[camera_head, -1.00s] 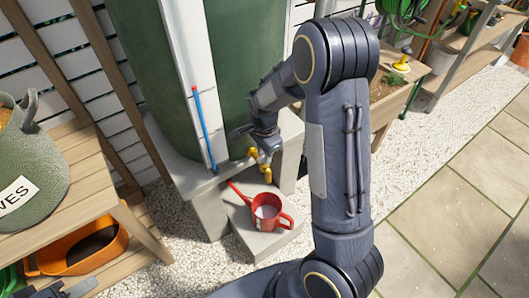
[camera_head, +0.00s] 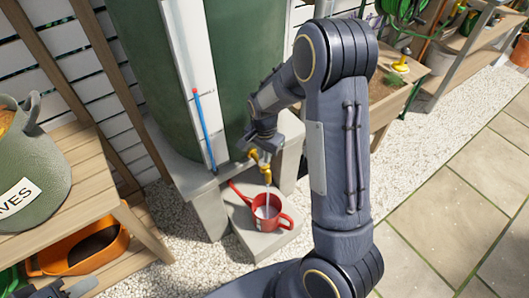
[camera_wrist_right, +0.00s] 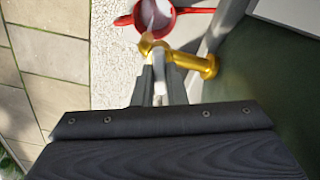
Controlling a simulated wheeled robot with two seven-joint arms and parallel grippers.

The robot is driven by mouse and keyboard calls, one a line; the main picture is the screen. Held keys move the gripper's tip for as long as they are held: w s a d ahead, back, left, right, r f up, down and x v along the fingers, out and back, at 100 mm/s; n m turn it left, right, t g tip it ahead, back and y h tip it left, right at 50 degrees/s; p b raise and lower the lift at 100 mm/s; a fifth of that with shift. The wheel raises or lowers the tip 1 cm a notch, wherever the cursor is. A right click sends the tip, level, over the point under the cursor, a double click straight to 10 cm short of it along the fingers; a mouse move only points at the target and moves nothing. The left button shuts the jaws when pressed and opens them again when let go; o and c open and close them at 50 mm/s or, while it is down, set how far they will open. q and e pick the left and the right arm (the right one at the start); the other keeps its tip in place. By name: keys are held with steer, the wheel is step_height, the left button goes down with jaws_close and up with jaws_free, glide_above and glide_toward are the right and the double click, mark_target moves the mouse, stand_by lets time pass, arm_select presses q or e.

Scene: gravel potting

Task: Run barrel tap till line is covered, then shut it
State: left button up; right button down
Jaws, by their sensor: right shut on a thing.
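The green barrel (camera_head: 140,60) stands on a block base with a yellow brass tap (camera_head: 254,161) low on its front. My right gripper (camera_head: 264,152) is shut on the tap handle; the wrist view also shows the brass tap (camera_wrist_right: 195,62) at its fingertips. A thin water stream (camera_head: 267,188) falls from the tap into a red can (camera_head: 274,217) with a long red handle or spout. The can also shows in the wrist view (camera_wrist_right: 125,20), with a pale inside. No line inside it can be made out. My left gripper (camera_head: 64,290) shows partly at the bottom left; its jaws are unclear.
A blue tube with a red tip (camera_head: 202,125) runs down the white board, beside a small dark mark. The can stands on a low concrete block (camera_head: 245,240). A wooden bench (camera_head: 85,185) with a green sack (camera_head: 35,160) and an orange tub (camera_head: 110,252) is at left.

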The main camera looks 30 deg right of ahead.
steer(key=n, duration=0.3)
steer(key=shift+n+p, duration=0.3)
steer(key=shift+n, duration=2)
steer(key=c, duration=1.5)
jaws_free()
steer(key=shift+o, duration=0.2)
step_height(320, 180, up, 7)
steer(key=shift+f+p, duration=0.1)
steer(key=shift+p, duration=0.85)
steer(key=shift+r, duration=0.55)
